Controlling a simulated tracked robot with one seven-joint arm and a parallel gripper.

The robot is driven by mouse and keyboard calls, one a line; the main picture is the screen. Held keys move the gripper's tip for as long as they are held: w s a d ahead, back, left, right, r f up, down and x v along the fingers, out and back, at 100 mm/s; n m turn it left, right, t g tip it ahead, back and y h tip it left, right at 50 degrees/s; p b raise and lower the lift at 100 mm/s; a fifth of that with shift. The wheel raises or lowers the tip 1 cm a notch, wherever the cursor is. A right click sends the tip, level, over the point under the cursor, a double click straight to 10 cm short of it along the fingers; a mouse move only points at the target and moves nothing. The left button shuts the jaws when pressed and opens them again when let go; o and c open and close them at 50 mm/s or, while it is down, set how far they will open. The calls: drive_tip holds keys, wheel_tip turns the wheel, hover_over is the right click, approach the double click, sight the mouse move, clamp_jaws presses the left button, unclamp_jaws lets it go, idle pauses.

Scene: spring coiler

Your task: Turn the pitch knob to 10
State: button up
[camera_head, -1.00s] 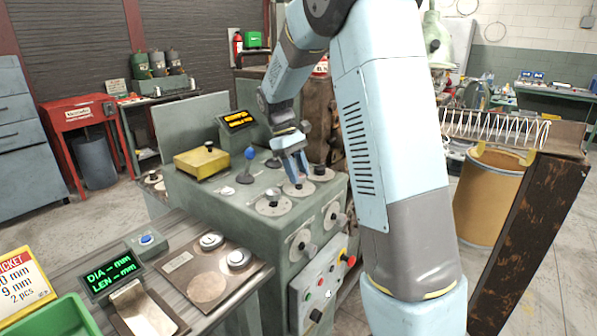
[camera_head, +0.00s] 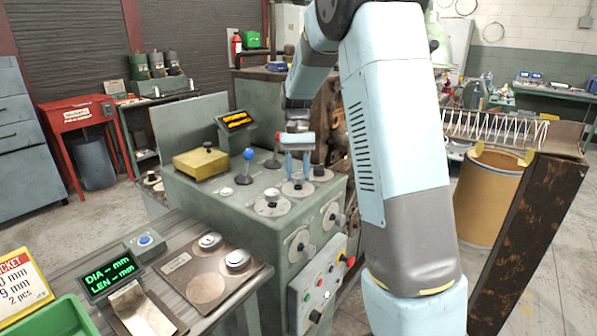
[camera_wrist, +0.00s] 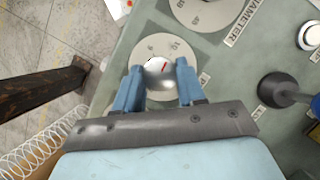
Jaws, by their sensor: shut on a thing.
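The line points up and to the right; a nearby label starts with P, the rest hidden. My gripper (camera_wrist: 157,70) has its two blue fingers on either side of the knob, shut on it. In the head view, my gripper (camera_head: 297,178) points down onto this dial (camera_head: 290,192) on top of the green machine (camera_head: 225,205), and its fingers mostly hide the knob.
A lever with a blue ball (camera_head: 249,154) stands left of my gripper. Other dials lie close by, one in front (camera_head: 271,208) and one behind at right (camera_head: 320,174). A small yellow-lit display (camera_head: 236,120) stands behind the lever. A yellow box (camera_head: 203,163) sits at the machine's left.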

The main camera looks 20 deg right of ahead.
drive_tip(key=shift+m, duration=0.7)
drive_tip(key=o, duration=1.1)
drive_tip(key=shift+c, duration=0.2)
drive_tip(key=v, duration=1.3)
drive_tip(key=shift+w+d+r, duration=0.15)
drive_tip(key=shift+d+r, duration=0.05)
drive_tip(key=shift+d, duration=0.1)
